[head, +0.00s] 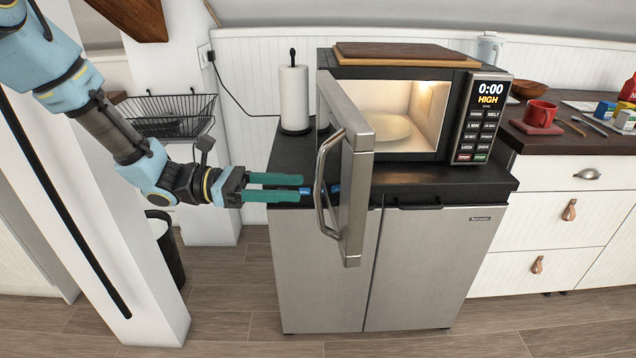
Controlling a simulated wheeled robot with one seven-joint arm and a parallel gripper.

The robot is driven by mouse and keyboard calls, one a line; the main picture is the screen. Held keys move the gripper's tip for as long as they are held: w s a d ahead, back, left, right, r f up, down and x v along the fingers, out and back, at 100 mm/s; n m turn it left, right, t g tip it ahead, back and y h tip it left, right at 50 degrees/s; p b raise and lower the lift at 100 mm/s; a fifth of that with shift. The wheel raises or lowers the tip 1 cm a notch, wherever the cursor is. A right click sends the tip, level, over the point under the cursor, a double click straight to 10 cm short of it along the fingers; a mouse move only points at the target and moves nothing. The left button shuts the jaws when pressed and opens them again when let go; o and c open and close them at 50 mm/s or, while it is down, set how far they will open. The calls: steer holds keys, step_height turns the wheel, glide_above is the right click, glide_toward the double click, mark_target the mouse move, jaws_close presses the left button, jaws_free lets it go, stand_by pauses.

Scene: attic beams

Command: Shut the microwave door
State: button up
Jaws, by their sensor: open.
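The microwave (471,90) stands on a dark counter top above a steel cabinet. Its interior (415,100) is lit and shows a pale round plate (390,128). The microwave door (357,190) is swung wide open toward me, hinged at the left side. Its curved metal handle (322,185) faces left. My gripper (302,190) comes in from the left with green fingers spread apart and nothing held. The fingertips are just left of the door handle. Whether they touch it I cannot tell.
A paper towel roll (293,97) stands behind the door. A wooden board (405,54) lies on the microwave. A wire basket (170,115) hangs at the left, near a white post (120,200). A red mug (540,113) stands on the right counter. The floor in front is clear.

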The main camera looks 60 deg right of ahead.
mark_target(317, 190)
steer(key=p+x, duration=0.1)
steer(key=x, duration=0.4)
steer(key=shift+s+d, duration=0.15)
steer(key=shift+s, duration=0.2)
steer(key=shift+c, duration=0.2)
jaws_close()
stand_by(1.0)
